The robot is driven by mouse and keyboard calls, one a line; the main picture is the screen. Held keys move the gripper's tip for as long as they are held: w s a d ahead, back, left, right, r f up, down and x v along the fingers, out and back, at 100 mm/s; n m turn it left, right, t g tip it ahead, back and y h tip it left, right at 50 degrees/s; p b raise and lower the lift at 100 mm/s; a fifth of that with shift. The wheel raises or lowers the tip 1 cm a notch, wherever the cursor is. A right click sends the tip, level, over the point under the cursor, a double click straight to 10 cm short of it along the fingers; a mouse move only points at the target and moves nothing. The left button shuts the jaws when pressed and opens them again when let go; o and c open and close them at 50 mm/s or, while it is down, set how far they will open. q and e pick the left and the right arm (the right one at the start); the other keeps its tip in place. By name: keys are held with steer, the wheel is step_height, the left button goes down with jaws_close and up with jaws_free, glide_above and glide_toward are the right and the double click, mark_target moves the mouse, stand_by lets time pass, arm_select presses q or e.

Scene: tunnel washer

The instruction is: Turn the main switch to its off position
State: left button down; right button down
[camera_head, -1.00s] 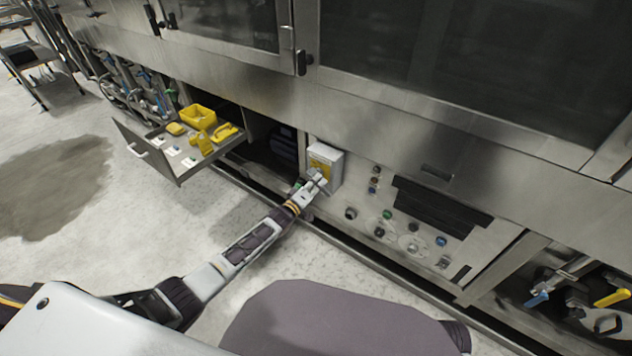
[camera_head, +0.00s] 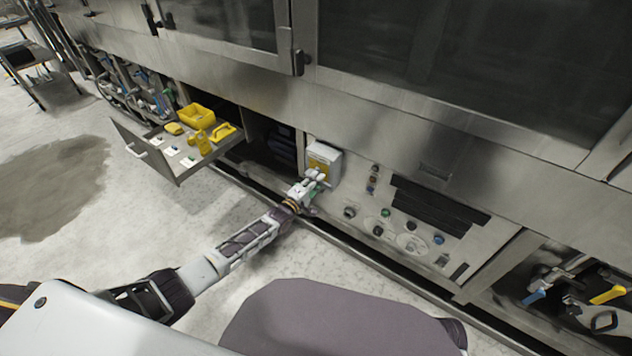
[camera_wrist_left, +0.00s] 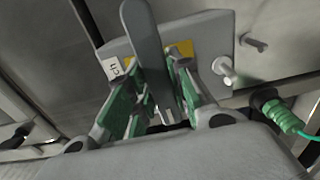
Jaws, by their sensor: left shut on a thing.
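The main switch box (camera_head: 323,157) is a pale grey box with a yellow plate, fixed on the machine's front left of the control panel. My left gripper (camera_head: 318,178) is at the front of this box. In the left wrist view, the box (camera_wrist_left: 216,30) lies behind the fingers, with part of the yellow plate (camera_wrist_left: 184,48) showing. My right gripper is not in view.
Right of the box is a control panel (camera_head: 400,236) with several buttons and knobs. To the left, an open drawer (camera_head: 180,172) with yellow items sticks out. In the left wrist view, a green connector with a cable (camera_wrist_left: 284,118) is close on the right.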

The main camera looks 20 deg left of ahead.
arm_select(q)
steer(key=c, duration=1.3)
jaws_free()
steer(key=shift+a, duration=0.1)
steer(key=shift+s, duration=0.1)
steer(key=shift+v, duration=5.9)
